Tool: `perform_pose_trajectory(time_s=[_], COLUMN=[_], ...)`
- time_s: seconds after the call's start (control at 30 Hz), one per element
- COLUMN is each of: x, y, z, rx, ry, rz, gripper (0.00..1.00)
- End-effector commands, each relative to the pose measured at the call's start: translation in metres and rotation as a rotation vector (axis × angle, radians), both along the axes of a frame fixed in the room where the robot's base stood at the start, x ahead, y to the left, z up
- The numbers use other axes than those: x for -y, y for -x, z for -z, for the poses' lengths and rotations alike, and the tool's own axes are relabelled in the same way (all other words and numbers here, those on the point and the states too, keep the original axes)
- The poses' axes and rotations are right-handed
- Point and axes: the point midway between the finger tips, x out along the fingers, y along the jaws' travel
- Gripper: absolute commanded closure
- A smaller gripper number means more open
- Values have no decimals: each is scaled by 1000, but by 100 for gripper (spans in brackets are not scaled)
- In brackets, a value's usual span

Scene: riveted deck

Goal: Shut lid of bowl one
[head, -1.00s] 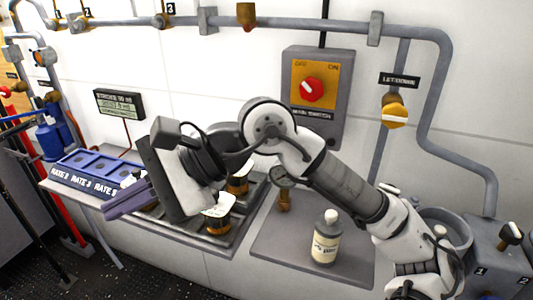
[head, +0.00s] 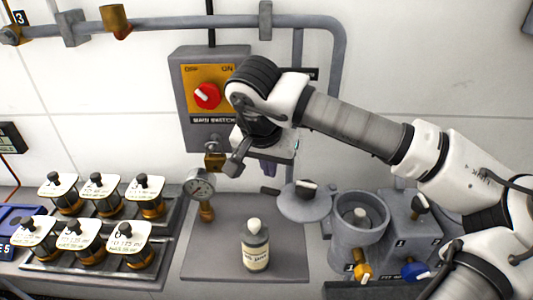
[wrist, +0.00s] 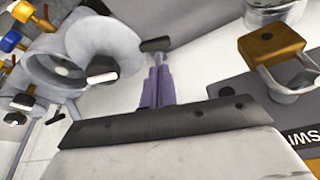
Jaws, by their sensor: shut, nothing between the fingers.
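A grey round bowl (head: 347,238) stands at the right of the bench, with a pale object inside its open mouth. Its grey disc lid (head: 300,208) is swung out to the left, clear of the mouth, and carries a black-and-white knob (head: 307,188). A small dark bar (head: 270,190) sticks out at the lid's left side. In the wrist view the bowl (wrist: 42,62) is left of the lid (wrist: 100,38), and the bar (wrist: 155,44) is just beyond my fingertips. My gripper (wrist: 160,60), with purple fingers, is shut and empty; contact with the bar is unclear.
A control box (head: 410,222) stands right of the bowl, with yellow (head: 362,272) and blue (head: 414,271) knobs in front. The switch panel (head: 215,66) is behind my wrist. Lidded jars (head: 100,190) fill the left.

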Motion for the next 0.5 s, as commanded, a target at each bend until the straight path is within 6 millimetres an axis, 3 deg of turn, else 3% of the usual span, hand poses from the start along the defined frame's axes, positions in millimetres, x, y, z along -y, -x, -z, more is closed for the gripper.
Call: perform_pose_trajectory(time_s=[0.23,0.5], x=[3,4], y=[-12,-16], z=[35,48], rx=[-2,0], ry=[-4,-3], rz=[-1,-2], gripper=[100,100])
